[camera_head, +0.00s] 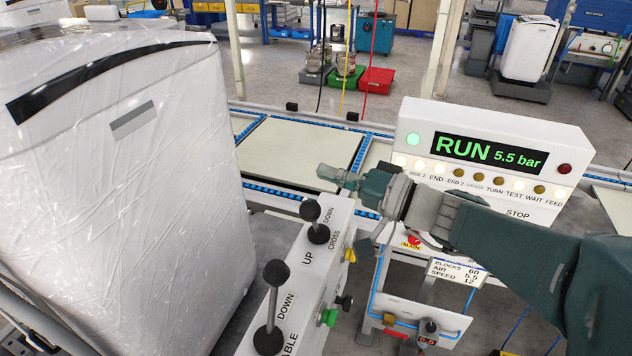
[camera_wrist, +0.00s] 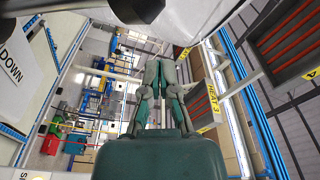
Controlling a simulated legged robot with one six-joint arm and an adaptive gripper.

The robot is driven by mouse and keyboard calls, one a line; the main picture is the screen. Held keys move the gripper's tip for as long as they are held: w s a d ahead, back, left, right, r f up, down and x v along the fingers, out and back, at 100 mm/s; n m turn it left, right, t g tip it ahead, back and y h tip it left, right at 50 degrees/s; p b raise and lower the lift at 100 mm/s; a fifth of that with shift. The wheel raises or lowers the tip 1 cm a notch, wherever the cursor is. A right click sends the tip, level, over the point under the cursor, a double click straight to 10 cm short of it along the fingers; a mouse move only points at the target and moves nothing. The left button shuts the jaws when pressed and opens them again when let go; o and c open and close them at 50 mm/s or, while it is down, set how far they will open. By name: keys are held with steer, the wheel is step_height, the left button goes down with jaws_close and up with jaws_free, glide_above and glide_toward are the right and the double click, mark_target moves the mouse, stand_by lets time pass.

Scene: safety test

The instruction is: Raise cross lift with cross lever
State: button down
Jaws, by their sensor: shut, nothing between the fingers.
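The cross lever (camera_head: 311,211) has a black ball knob and stands on a white sloped panel (camera_head: 330,235) marked DOWN, UP and CROSS. My gripper (camera_head: 326,173) is shut and empty, pointing left just above and behind this knob in the head view. I see no clear contact. In the wrist view my gripper (camera_wrist: 160,66) has its fingers together. A dark rounded part (camera_wrist: 135,8) at the top edge there may be a lever knob; I cannot tell which. The panel's DOWN label (camera_wrist: 10,66) shows at the left. I cannot pick out the cross lift with certainty.
A second black-knobbed lever (camera_head: 276,273), marked DOWN and partly readable ABLE, stands nearer on the panel. A plastic-wrapped white unit (camera_head: 120,200) fills the left. A conveyor (camera_head: 300,152) with blue rollers runs behind. A control box (camera_head: 482,152) reads RUN 5.5 bar, partly behind my arm.

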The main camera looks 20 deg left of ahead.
steer(key=v, duration=0.9)
steer(key=s+d+f+g+h, duration=0.2)
steer(key=s+f+h, duration=0.6)
steer(key=s, duration=0.1)
steer(key=s+d+f+m+t+h, duration=0.1)
steer(key=d+t+h, duration=0.1)
steer(key=d+h, duration=0.3)
steer(key=s+d+f+m+t+h, duration=0.1)
steer(key=d+h, duration=0.4)
steer(key=d, duration=0.5)
steer(key=shift+s+d+f+m+t, duration=0.2)
steer(key=shift+s+m+t, duration=0.15)
steer(key=shift+s, duration=0.45)
steer(key=shift+a, duration=0.1)
